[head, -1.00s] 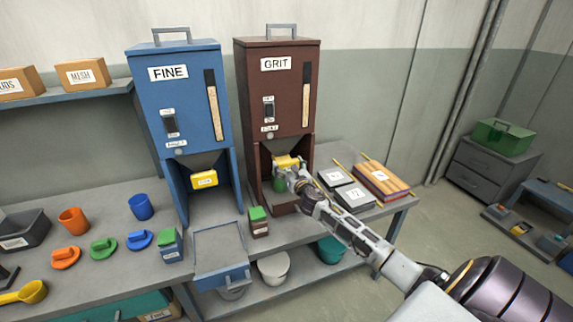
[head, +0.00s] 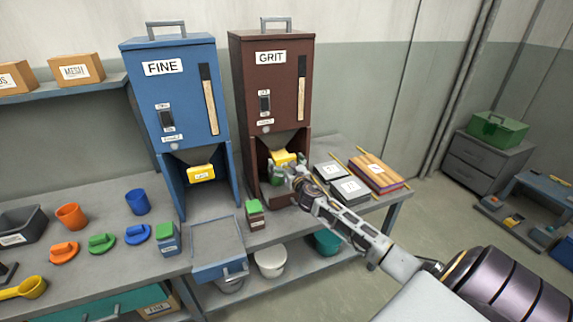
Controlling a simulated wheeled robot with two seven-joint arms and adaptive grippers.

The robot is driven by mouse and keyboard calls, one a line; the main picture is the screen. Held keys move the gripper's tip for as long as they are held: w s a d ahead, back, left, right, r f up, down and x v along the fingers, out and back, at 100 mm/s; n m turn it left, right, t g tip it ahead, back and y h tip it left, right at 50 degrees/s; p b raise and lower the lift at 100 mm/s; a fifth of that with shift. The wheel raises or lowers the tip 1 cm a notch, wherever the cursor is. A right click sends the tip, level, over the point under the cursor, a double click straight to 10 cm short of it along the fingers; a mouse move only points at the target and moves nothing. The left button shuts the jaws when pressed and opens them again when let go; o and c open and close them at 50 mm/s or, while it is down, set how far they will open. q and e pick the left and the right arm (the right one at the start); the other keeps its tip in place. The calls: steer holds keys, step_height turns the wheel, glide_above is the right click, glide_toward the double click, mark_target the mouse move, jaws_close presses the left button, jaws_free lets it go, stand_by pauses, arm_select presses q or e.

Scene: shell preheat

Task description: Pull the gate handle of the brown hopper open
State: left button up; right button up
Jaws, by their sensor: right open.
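The brown hopper (head: 270,90), labelled GRIT, stands on the bench right of the blue one. Its yellow gate handle (head: 283,157) shows at the mouth under the funnel. My right gripper (head: 284,170) is open at the front of the hopper's bay, just below and against the yellow handle in the picture. Whether the fingers touch or surround the handle cannot be told. Something green (head: 276,179) shows behind the fingers, partly hidden. My left gripper is not in view.
The blue FINE hopper (head: 175,90) stands to the left with its own yellow gate (head: 201,173). A small green-topped box (head: 255,214) stands in front of the brown hopper. Labelled dark boxes (head: 351,189) and a wooden-topped stack (head: 377,172) lie right of it.

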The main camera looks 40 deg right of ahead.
steer(key=v, duration=1.2)
stand_by(0.9)
stand_by(0.6)
